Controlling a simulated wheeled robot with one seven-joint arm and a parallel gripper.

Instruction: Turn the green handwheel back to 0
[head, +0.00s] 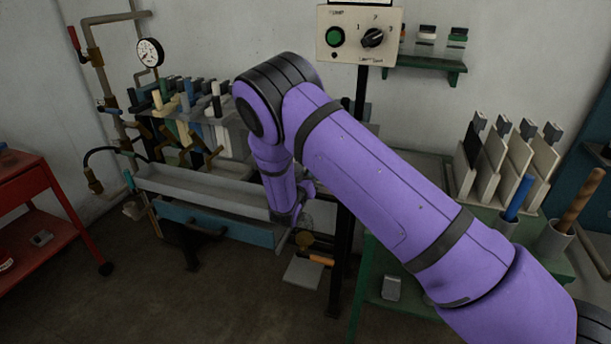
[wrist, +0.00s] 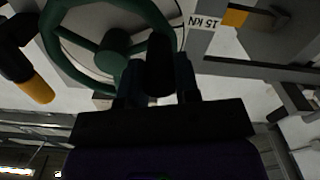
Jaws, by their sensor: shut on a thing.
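The green handwheel (wrist: 112,52) fills the upper left of the wrist view, in front of a pale round dial face. A dark, rounded grip (wrist: 160,68) stands at its rim, between my fingers. My gripper (wrist: 159,78) is shut on this grip, with one finger on each side. The dial's marks and the wheel's reading cannot be made out. In the head view my purple arm reaches down past the front of the bench, and the handwheel cannot be picked out there.

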